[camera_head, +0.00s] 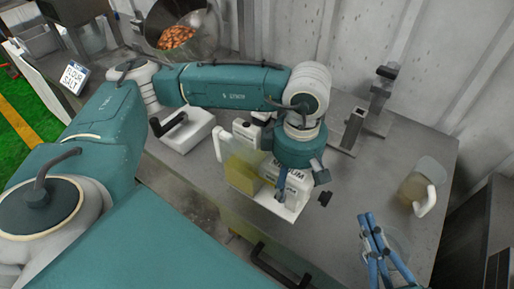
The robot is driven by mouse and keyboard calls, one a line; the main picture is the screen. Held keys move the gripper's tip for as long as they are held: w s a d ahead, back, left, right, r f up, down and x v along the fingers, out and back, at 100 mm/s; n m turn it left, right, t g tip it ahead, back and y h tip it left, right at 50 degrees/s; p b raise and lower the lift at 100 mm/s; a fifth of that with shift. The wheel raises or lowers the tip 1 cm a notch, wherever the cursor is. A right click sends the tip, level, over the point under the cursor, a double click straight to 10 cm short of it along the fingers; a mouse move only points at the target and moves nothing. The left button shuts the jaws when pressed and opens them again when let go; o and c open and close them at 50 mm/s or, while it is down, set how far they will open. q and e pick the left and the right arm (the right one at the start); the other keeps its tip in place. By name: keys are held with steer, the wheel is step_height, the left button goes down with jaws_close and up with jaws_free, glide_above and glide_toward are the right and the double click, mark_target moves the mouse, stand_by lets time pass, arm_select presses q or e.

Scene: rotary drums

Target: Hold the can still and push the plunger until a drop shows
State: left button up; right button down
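My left arm comes in from the left, and its gripper (298,180) points down at a white box-shaped can (296,188) with dark lettering. One blue finger lies against or in front of the can's near face; the contact and the opening cannot be told. The can stands on a white tray (288,212) beside a yellowish clear container (242,172) with a white handle. My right gripper (368,218) is at the lower right, its blue fingers over the bench and apart from the can. Its opening is unclear. No plunger or drop can be made out.
A clear jug with amber liquid (411,188) stands at the right. A metal stand (352,130) is behind the can. A white block with a black handle (188,132) is to the left. A bowl of orange-brown pieces (178,38) is at the back.

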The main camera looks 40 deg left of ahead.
arm_select(q)
steer(key=o, duration=0.6)
steer(key=shift+r, duration=0.3)
arm_select(e)
steer(key=shift+f, duration=0.2)
arm_select(q)
steer(key=shift+o, duration=1.4)
